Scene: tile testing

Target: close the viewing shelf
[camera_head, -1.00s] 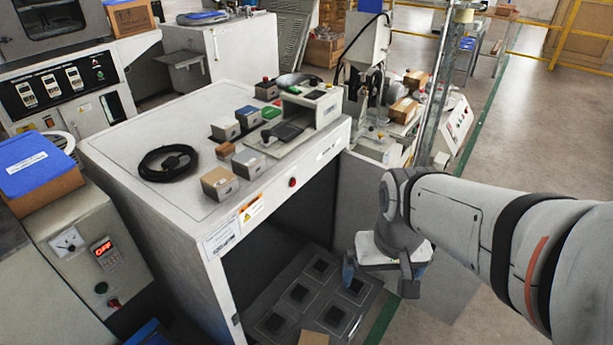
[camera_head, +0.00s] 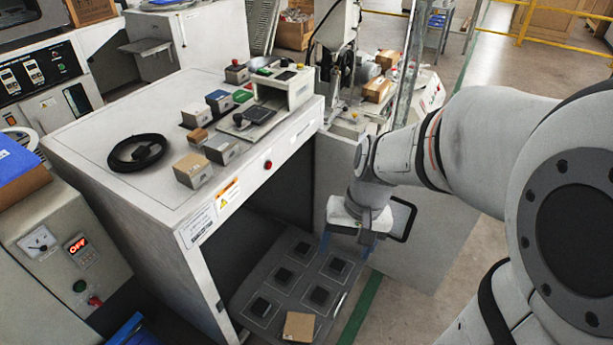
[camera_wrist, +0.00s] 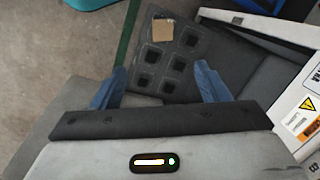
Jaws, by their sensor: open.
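The viewing shelf (camera_head: 301,274) is a dark grey panel with several black squares. It sticks out of the open front of the white cabinet (camera_head: 110,190), low down, and also shows in the wrist view (camera_wrist: 222,52). A tan tile (camera_head: 299,326) lies at its outer end. My gripper (camera_head: 345,248) is in front of the cabinet opening, over the shelf's right side in the picture. Its blue fingers are apart and empty, and the shelf shows between and beyond them in the wrist view (camera_wrist: 158,88). I cannot tell the height above the shelf.
A pale panel (camera_head: 440,240) stands to the right of the opening, with a black loop handle (camera_head: 404,220) beside my gripper. Small blocks and a coiled black cable (camera_head: 138,152) lie on the cabinet top. Clear floor (camera_head: 400,310) lies at the front right.

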